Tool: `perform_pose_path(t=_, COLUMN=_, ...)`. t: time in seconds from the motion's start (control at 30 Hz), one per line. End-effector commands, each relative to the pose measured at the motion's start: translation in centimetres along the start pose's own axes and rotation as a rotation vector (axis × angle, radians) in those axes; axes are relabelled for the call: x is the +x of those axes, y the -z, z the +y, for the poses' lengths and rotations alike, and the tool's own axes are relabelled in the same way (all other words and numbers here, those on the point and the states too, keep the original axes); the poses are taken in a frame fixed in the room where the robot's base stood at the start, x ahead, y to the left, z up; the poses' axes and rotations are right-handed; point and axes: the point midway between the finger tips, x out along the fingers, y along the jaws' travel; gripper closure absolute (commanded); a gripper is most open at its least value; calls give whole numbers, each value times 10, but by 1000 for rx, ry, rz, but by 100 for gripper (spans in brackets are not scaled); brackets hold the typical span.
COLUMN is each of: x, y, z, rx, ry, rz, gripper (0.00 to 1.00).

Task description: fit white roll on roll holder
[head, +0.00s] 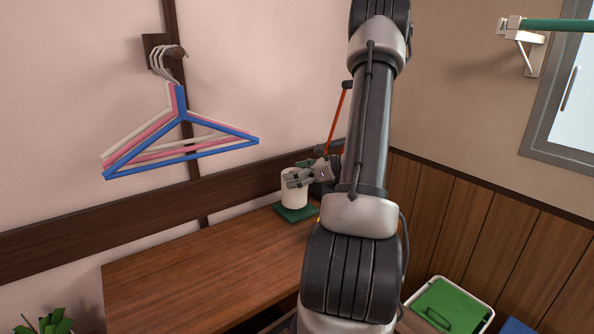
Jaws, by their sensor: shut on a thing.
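The white roll (292,198) is upright near the far right end of the wooden table in the head view. My gripper (294,180) reaches it from the right and is shut on its upper part. A dark green square base (296,215), which looks like the roll holder's foot, lies on the table directly below the roll. Any post of the holder is hidden. I cannot tell whether the roll rests on the base or hangs just above it. My arm covers the area right of the roll.
The wooden table (200,277) is bare to the left of the roll. Several hangers (183,118) hang from a wall hook at the left. A green-lidded bin (452,305) stands low at the right. A plant (45,322) is at the lower left.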

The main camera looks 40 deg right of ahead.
Motion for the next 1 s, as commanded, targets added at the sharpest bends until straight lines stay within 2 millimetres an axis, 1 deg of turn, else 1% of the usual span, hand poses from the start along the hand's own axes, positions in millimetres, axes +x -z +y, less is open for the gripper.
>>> perform_pose_path(t=0.2, x=2, y=6, z=0, rx=0, ry=0, rz=0, gripper=64)
perform_pose_path(t=0.67, x=3, y=6, z=0, rx=0, ry=0, rz=0, gripper=64)
perform_pose_path(t=1.0, x=4, y=11, z=0, rx=0, ry=0, rz=0, gripper=64)
